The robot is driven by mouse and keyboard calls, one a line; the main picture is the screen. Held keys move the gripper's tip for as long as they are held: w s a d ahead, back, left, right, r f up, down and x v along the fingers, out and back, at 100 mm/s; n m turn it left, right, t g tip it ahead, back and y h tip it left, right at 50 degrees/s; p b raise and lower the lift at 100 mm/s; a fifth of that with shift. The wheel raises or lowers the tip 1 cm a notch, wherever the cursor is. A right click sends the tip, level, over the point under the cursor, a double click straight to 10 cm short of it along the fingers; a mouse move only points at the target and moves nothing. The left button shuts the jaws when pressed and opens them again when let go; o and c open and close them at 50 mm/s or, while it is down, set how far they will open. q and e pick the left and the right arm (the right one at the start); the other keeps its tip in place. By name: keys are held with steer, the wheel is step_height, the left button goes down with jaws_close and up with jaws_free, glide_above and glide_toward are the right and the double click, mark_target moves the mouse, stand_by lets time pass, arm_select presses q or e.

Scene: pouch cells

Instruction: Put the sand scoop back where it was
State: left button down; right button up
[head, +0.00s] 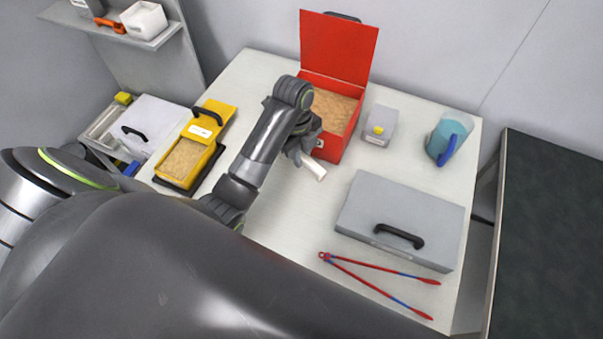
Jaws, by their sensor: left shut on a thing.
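My left gripper (308,157) is in front of the open red box (338,148), by its front left corner. It is shut on a pale object that I take to be the sand scoop (316,170). Only a short white end of the scoop shows, sticking out toward the lower right above the table; the rest is hidden by the gripper. The red box holds sand (334,108) and its lid stands raised at the back. My right gripper is not in view.
A yellow sand-filled case (188,160) lies open left of my arm. A grey box with a yellow knob (379,128), a jug with a blue handle (447,140), a closed grey case (400,220) and red-blue tongs (375,278) stand or lie rightward. The table (290,215) is bare below the gripper.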

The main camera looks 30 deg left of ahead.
mark_target(303, 177)
arm_select(q)
step_height(303, 177, down, 4)
steer(key=shift+s+r+b, duration=0.1)
steer(key=shift+b, duration=0.75)
steer(key=shift+f+p, duration=0.35)
steer(key=shift+f, duration=0.8)
steer(key=shift+f, duration=0.15)
steer(key=c, duration=1.3)
jaws_free()
